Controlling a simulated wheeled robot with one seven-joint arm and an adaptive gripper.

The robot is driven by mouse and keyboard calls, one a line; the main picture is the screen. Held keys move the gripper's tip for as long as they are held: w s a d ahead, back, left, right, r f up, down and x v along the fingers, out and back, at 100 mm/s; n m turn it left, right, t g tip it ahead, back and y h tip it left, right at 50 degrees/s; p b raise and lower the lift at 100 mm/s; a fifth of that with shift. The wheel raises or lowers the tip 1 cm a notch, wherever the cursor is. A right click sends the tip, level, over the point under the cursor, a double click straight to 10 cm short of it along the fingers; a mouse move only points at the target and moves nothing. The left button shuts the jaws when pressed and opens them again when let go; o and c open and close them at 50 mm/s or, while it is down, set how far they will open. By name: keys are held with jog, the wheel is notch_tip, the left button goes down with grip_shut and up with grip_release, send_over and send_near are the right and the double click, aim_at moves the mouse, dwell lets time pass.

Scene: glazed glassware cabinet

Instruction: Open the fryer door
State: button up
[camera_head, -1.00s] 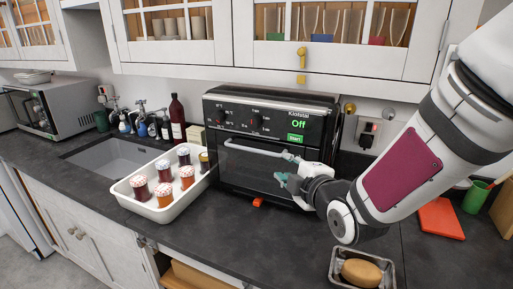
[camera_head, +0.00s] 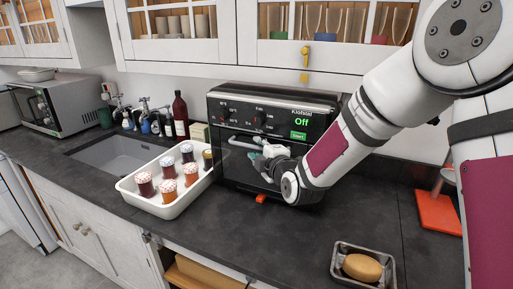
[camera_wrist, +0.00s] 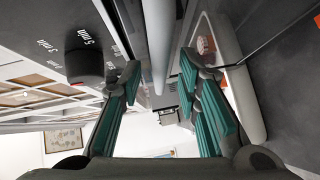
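The fryer (camera_head: 315,112) is a black countertop oven with knobs and a green "Off" display. Its door (camera_head: 234,172) is shut, upright against the body. A pale bar handle (camera_head: 240,142) crosses the top of the door. My gripper (camera_head: 263,159) is in front of the door by the handle, covering its right part. In the wrist view my teal-padded gripper fingers (camera_wrist: 160,75) are apart, with the grey handle bar (camera_wrist: 158,35) running between them. I see no clear contact with the bar. A knob (camera_wrist: 85,65) is beside the fingers.
A white tray (camera_head: 140,201) with several jars stands left of the fryer. A small orange-red piece (camera_head: 261,198) sits at the fryer's lower front. A metal dish (camera_head: 338,272) with a sponge is at the front right. The counter (camera_head: 250,235) between is clear.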

jog(key=shift+x, duration=0.85)
jog(key=shift+c, duration=0.3)
grip_shut()
jog(key=shift+f+b, duration=0.15)
jog(key=shift+b, duration=0.2)
